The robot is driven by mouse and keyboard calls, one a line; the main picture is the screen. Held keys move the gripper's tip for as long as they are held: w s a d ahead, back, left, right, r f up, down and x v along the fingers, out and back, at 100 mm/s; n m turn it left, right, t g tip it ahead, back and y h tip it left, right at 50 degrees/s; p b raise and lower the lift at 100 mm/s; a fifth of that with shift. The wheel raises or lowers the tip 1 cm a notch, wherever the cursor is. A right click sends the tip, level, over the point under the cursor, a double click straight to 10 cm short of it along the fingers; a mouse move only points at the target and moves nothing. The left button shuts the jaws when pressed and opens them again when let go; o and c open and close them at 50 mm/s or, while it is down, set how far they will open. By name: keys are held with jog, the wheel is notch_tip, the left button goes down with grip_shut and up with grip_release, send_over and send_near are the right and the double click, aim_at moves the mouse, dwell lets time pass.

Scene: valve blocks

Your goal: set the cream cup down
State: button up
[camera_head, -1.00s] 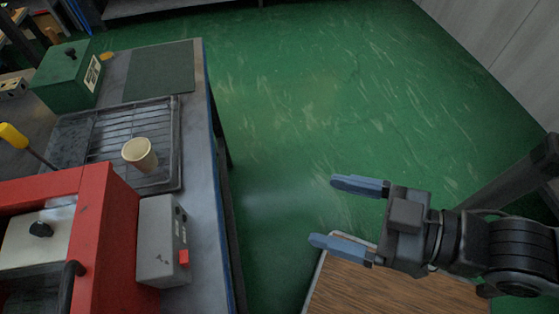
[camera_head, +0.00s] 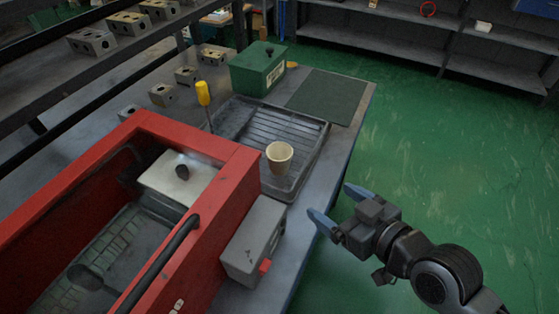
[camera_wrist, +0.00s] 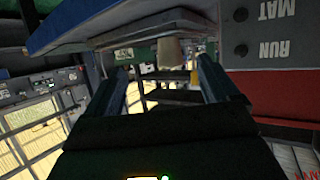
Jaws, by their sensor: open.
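The cream cup (camera_head: 279,157) stands upright on the black ribbed tray (camera_head: 314,128) on the workbench, near the tray's front right part. My gripper (camera_head: 334,208) is open and empty, beyond the bench's right edge, to the right of and nearer than the cup. A gap lies between the gripper and the cup. In the wrist view the cup (camera_wrist: 169,52) shows beyond the open fingers, at upper middle, with the bench edge above the fingers.
A red-framed machine (camera_head: 228,190) with a grey switch box (camera_head: 254,242) stands left of my gripper. A green box (camera_head: 259,68), a yellow-handled tool (camera_head: 203,94) and a dark green mat (camera_head: 328,97) are behind. Several valve blocks lie at the left. The green floor at right is clear.

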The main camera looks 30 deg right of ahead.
jog(key=n+y, duration=0.1)
jog(key=y, duration=0.1)
send_near(272, 150)
jog(key=p+x, duration=0.1)
jog(key=x, duration=0.4)
jog(key=shift+d, duration=0.1)
jog(key=shift+w+f, duration=0.3)
jog(key=shift+w, duration=0.15)
jog(key=shift+c, duration=0.5)
jog(key=c, duration=1.1)
